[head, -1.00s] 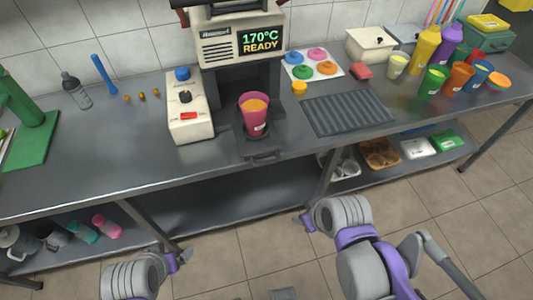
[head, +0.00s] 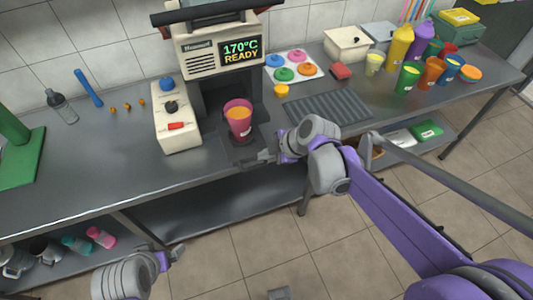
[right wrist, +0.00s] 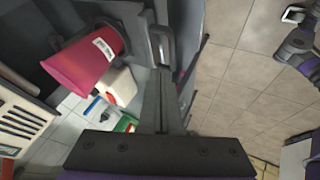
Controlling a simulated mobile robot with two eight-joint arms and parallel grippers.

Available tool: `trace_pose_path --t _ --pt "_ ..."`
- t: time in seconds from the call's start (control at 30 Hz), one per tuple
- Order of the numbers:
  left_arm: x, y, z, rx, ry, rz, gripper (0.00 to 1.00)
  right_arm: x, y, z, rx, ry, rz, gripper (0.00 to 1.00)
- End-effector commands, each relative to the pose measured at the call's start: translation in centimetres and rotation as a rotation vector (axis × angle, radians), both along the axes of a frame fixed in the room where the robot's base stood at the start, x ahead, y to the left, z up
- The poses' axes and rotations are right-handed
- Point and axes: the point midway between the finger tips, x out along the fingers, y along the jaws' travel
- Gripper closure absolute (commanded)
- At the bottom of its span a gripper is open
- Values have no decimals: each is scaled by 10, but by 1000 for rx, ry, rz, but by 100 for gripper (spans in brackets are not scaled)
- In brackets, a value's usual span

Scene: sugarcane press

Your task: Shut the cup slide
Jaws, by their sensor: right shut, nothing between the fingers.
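The cup slide (head: 243,160) sticks out at the front foot of the press (head: 212,47), with its handle (right wrist: 161,44) at its front edge. A pink cup (head: 238,124) with orange contents stands on it, and the cup (right wrist: 88,62) also shows large in the right wrist view. My right gripper (head: 268,157) is shut and empty at the front of the slide. In the right wrist view its closed fingers (right wrist: 160,78) point at the handle; I cannot tell whether they touch it. My left gripper (head: 174,254) is low in front of the counter, its jaws too small to judge.
A control box (head: 176,118) stands left of the press. A ribbed drip mat (head: 325,108) lies to the right, with cups and bottles beyond. The counter (head: 100,172) is bare at front left. A lower shelf (head: 220,198) runs beneath.

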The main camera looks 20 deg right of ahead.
Motion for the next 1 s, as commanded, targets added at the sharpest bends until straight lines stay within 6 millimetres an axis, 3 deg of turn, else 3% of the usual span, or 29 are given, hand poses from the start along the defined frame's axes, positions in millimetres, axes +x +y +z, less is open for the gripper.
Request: trace_pose_path --t 0.2,0.4,1.0 --pt "-1 0 -7 0 3 0 0 18 17 -33 0 1 0 100" --pt "-2 0 -9 0 4 0 0 27 24 -48 1 1 -2 100" --pt "-2 0 -9 0 4 0 0 37 26 -51 0 1 -2 100"
